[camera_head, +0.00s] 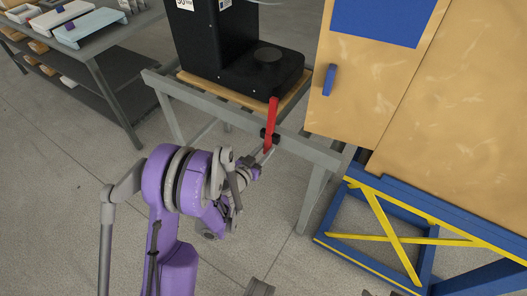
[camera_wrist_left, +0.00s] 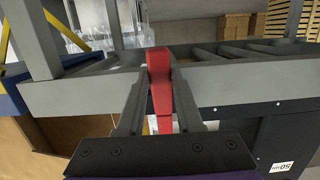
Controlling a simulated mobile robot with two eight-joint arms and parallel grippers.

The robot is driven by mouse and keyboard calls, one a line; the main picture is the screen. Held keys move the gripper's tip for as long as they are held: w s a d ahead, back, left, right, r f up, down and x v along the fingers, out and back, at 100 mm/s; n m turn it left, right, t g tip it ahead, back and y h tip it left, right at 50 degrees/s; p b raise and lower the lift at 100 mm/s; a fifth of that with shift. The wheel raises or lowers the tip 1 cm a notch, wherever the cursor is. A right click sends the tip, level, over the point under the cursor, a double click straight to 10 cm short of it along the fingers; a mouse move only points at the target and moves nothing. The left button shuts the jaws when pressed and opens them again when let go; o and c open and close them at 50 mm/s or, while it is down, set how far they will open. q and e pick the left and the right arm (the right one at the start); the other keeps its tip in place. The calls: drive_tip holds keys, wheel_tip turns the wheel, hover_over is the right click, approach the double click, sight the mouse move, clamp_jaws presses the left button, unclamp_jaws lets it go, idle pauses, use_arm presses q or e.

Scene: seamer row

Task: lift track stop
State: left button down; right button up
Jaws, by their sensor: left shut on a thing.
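The track stop is a red bar (camera_head: 272,115) standing nearly upright at the front rail of the grey-framed table, just before the black machine. A small dark bracket shows around its lower part. My left gripper (camera_head: 265,152) is shut on the lower end of the red bar. In the left wrist view the red bar (camera_wrist_left: 160,78) lies between the two grey fingers, its wider end crossing the grey rail. The fingers hide part of its sides. I cannot tell whether the bar is clear of its bracket. My right gripper is not recognisable in view.
The black machine (camera_head: 245,65) stands on the grey-framed table (camera_head: 310,150). A tan cabinet with a blue handle (camera_head: 329,80) is close on the right, above a blue and yellow frame (camera_head: 385,225). A shelf table (camera_head: 105,45) stands at the upper left. Floor between is clear.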

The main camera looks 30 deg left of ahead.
use_arm(q)
drive_tip(key=shift+w+a, duration=0.1)
drive_tip(key=c, duration=0.6)
unclamp_jaws()
drive_tip(key=shift+o, duration=0.2)
drive_tip(key=s+r+b, duration=0.1)
drive_tip(key=s, duration=0.9)
drive_tip(key=shift+s+a+r+b, duration=0.35)
drive_tip(key=shift+d, duration=0.1)
